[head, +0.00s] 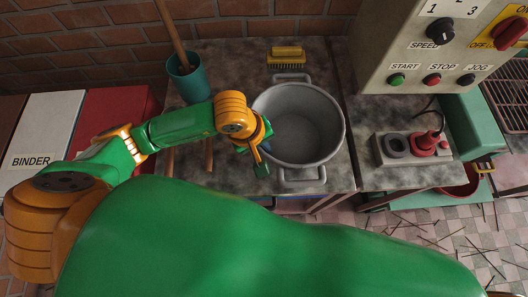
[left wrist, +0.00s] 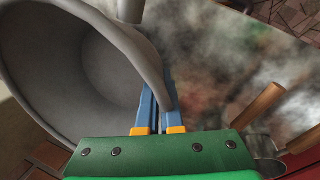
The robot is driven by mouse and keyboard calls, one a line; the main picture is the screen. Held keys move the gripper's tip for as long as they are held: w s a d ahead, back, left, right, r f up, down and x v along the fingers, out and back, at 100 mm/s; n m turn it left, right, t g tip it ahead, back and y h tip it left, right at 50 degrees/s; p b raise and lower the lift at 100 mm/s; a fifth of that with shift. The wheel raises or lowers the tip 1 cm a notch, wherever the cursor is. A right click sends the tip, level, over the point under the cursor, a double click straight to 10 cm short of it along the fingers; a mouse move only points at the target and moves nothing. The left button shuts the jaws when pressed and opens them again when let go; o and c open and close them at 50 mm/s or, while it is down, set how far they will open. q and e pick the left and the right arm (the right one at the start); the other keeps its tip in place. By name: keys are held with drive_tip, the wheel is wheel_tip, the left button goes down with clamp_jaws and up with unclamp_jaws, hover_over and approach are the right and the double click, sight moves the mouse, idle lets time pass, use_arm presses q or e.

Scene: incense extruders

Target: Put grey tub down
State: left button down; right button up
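The grey tub (head: 304,125) is upright over the grey mottled worktop (head: 230,57), with a loop handle at its far side and one at its near side. It is empty inside. I cannot tell whether its base touches the top. My left gripper (head: 258,165) is at the tub's left wall. In the left wrist view the tub (left wrist: 75,65) fills the left side, and its rim runs between the two blue fingers (left wrist: 160,108), which are closed on it. My right gripper is not in view.
A yellow brush (head: 287,54) lies behind the tub. A teal cup (head: 188,78) with a wooden handle stands back left. A control box (head: 440,45) and grey socket block (head: 400,148) are on the right. Wooden sticks lie left of the tub.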

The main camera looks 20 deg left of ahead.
use_arm(q)
drive_tip(key=f, duration=0.1)
drive_tip(key=f+b, duration=0.1)
drive_tip(key=w+f+b, duration=0.1)
drive_tip(key=f, duration=0.1)
drive_tip(key=shift+a, duration=0.3)
drive_tip(key=shift+f+b, duration=0.35)
drive_tip(key=shift+r, duration=0.2)
drive_tip(key=shift+f, duration=0.1)
drive_tip(key=c, duration=1.1)
unclamp_jaws()
